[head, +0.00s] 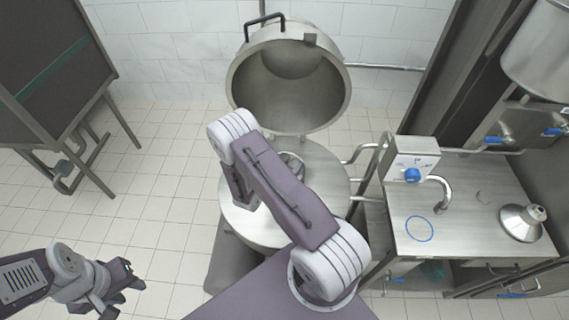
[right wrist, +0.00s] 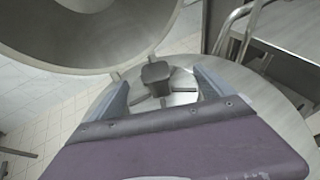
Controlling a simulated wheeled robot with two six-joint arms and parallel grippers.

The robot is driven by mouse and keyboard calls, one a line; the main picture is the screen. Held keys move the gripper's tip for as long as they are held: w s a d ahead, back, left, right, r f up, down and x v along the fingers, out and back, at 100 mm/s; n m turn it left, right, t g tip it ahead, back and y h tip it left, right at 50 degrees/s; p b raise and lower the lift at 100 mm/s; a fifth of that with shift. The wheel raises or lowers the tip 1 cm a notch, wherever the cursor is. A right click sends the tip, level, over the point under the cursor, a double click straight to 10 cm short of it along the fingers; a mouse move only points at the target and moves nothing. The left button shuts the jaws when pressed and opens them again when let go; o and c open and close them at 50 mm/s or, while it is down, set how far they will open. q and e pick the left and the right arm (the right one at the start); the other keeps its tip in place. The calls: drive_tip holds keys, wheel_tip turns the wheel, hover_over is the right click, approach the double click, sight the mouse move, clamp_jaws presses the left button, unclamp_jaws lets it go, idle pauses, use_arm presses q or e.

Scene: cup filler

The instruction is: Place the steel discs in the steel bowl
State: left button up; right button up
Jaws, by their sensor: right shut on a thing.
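A large round steel vessel (head: 328,182) stands in the middle of the head view, its hollow domed lid (head: 270,95) raised behind it. A dark hub with thin spokes (right wrist: 157,78) shows over the vessel in the right wrist view. My right gripper (right wrist: 160,74) has one finger on each side of this hub and is shut on it. In the head view my right arm hides most of this grasp. A steel cone-shaped piece with a knob (head: 520,222) sits on the right counter. My left gripper (head: 125,278) is low at the left, its jaws unclear. I cannot pick out loose flat discs.
A steel counter (head: 465,200) at the right carries a control box with a blue knob (head: 412,174), a curved spout (head: 440,190) and a blue ring mark (head: 419,229). Steel pipes lie between vessel and counter. A dark cabinet frame (head: 55,75) stands at the left. Tiled floor is free.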

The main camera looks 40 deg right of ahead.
drive_tip(key=shift+w+f, duration=0.1)
drive_tip(key=shift+f, duration=0.55)
drive_tip(key=shift+f, duration=0.2)
drive_tip(key=shift+f+b, duration=0.45)
drive_tip(key=shift+b, duration=0.15)
drive_tip(key=o, duration=1.8)
drive_tip(key=shift+c, duration=0.2)
